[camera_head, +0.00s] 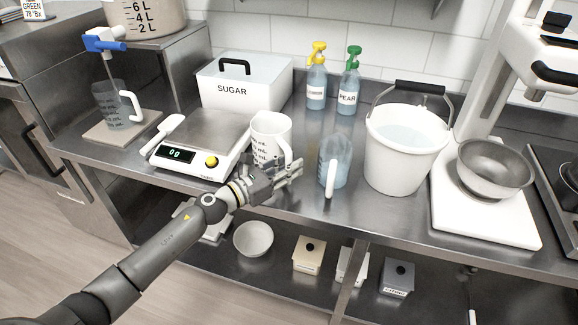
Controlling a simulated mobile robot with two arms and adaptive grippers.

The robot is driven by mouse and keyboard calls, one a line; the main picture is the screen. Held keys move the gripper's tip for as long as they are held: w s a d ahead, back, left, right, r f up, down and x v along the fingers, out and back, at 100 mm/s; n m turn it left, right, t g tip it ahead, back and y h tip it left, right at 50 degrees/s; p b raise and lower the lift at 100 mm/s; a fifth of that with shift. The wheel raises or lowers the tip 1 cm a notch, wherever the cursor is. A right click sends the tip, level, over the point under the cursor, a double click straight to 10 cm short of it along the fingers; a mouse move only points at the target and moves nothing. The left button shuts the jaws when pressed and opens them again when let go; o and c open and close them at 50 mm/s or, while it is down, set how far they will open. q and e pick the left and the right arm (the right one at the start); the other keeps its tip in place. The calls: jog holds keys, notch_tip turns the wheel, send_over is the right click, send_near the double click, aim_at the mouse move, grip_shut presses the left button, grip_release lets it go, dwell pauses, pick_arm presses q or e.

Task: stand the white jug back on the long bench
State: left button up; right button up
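The white jug (270,130), with dark markings and a white handle on its right, is upright at the front of the long steel bench (305,194), just right of the scale. My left gripper (293,172) is at the lower front of the jug, its fingers pointing right beside the bottom of the handle. The gripper hides the jug's base, so I cannot tell whether the jug touches the bench. I also cannot tell whether the fingers are apart or closed on the handle. My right gripper is not in view.
A scale (190,160) is left of the jug. A clear jug (334,160) stands close on the right, then a white bucket (400,160) and a steel bowl (495,170). A sugar bin (235,93) and two spray bottles (348,93) stand behind.

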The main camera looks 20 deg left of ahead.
pick_arm(q)
jog(key=shift+o, duration=0.9)
jog(key=shift+r, duration=0.15)
jog(key=shift+s+a, duration=0.1)
jog(key=b+v, duration=0.3)
jog(key=v, duration=0.8)
jog(key=shift+s+a, duration=0.15)
jog(key=shift+s, duration=0.2)
